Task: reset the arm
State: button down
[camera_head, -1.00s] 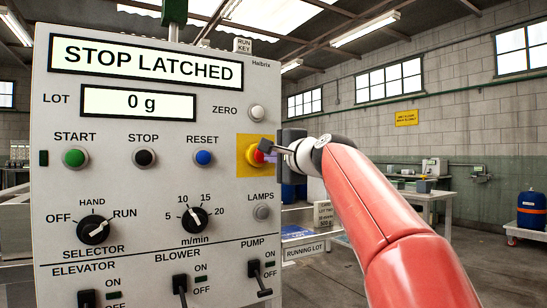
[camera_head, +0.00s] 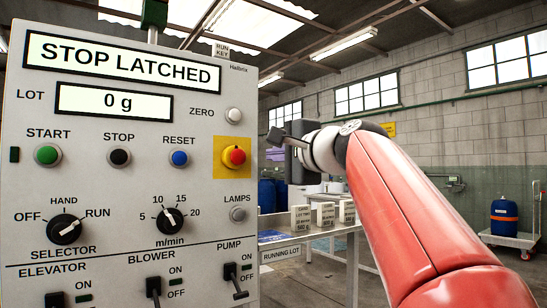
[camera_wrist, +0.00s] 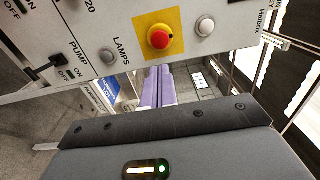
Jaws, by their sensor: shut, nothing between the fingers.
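My gripper (camera_head: 272,136) is at the end of my red arm, to the right of the control panel (camera_head: 100,200) and apart from it. In the wrist view, the purple-grey fingers (camera_wrist: 157,88) are together with nothing between them, below the emergency stop. The red emergency stop button (camera_head: 234,156) on its yellow plate is fully visible; it also shows in the wrist view (camera_wrist: 160,37). The display (camera_head: 122,62) reads STOP LATCHED, and the lot display (camera_head: 114,101) reads 0 g. The blue RESET button (camera_head: 180,158) is left of the emergency stop.
The green START button (camera_head: 47,155), black STOP button (camera_head: 119,156) and selector knob (camera_head: 65,229) are on the panel. A table (camera_head: 330,231) with small labelled boxes stands behind my gripper. A blue drum (camera_head: 504,221) stands on a cart at the far right. Open floor lies between.

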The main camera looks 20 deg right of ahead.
jog(key=shift+f, duration=0.1)
jog(key=s+a+f+n+g+h, duration=0.1)
jog(key=s+f+n+g, duration=0.15)
jog(key=f, duration=0.45)
jog(key=s+a+f+n+g, duration=0.1)
jog(key=s+a+f, duration=0.15)
jog(key=f, duration=0.45)
jog(key=s+a+f+n+g+h, duration=0.1)
jog(key=s+f+n+g, duration=0.15)
jog(key=f, duration=0.35)
jog(key=s+f+n+g+h, duration=0.1)
jog(key=s+f+n+g, duration=0.1)
jog(key=s+f, duration=0.4)
jog(key=s+d+f+n+g+h, duration=0.1)
jog(key=s+f+n, duration=0.2)
jog(key=f, duration=1)
jog(key=s+d+f+n+g+h, duration=0.1)
jog(key=s+f+n+g, duration=0.1)
jog(key=s+f, duration=0.7)
jog(key=shift+s+f+n+g+h, duration=0.15)
jog(key=shift+s+n+g+h, duration=0.15)
jog(key=shift+n, duration=0.4)
